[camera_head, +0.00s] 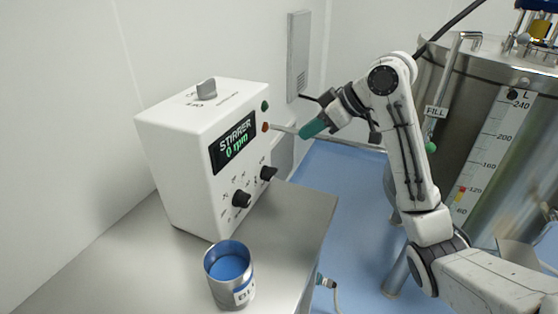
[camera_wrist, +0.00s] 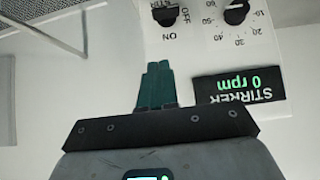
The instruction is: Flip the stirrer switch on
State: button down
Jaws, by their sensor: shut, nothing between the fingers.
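The white stirrer box (camera_head: 188,165) stands on a metal table. Its display (camera_head: 233,145) reads STIRRER 0 rpm; the display shows upside down in the wrist view (camera_wrist: 238,85). Two black knobs sit below it: a dial (camera_head: 241,199), numbered in the wrist view (camera_wrist: 237,12), and the ON/OFF switch (camera_head: 268,173), also in the wrist view (camera_wrist: 165,12). I cannot tell the switch's exact setting. My gripper (camera_head: 306,130) has teal fingers, shut and empty, to the right of the box. In the wrist view the fingertips (camera_wrist: 158,66) point toward the switch, with a visible gap.
A metal cup (camera_head: 231,291) with blue contents stands in front of the box, near the table edge. A grey knob (camera_head: 206,89) is on the box's top. A large steel tank (camera_head: 470,130) with a level scale stands at right. Blue floor lies between table and tank.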

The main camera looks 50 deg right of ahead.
jog(key=shift+w+f, duration=0.1)
send_over(272, 168)
jog(key=s+d, duration=0.1)
jog(key=s, duration=0.2)
notch_tip(272, 168, down, 7)
notch_tip(272, 168, down, 3)
jog(key=shift+w+p, duration=0.15)
jog(key=shift+p, duration=0.25)
jog(key=shift+f, duration=0.45)
